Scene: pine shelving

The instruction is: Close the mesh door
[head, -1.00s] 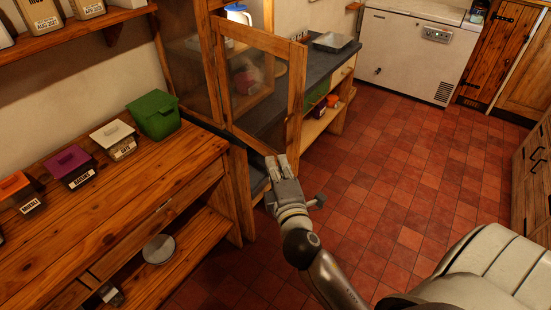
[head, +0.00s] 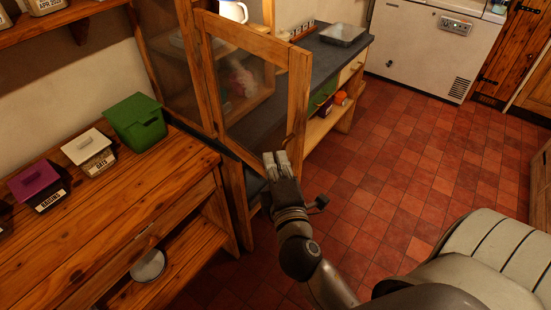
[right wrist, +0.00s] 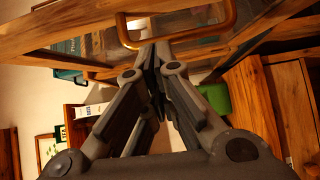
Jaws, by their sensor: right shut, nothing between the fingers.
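The mesh door (head: 299,95) has a pine frame around a see-through panel. It stands open, swung out from the pine cabinet (head: 160,55) in the head view. My right gripper (head: 275,158) is shut and empty, close by the lower free edge of the door. In the right wrist view its fingertips (right wrist: 155,50) overlap the handle; I cannot tell whether they touch it. My left gripper is not in view.
A pine bench (head: 100,235) with a green box (head: 137,120) and labelled tubs stands at the left. A dark counter (head: 335,62) with a metal tray (head: 342,33) is behind the door. A white chest freezer (head: 430,45) is at the back. The red tiled floor (head: 410,180) is clear at the right.

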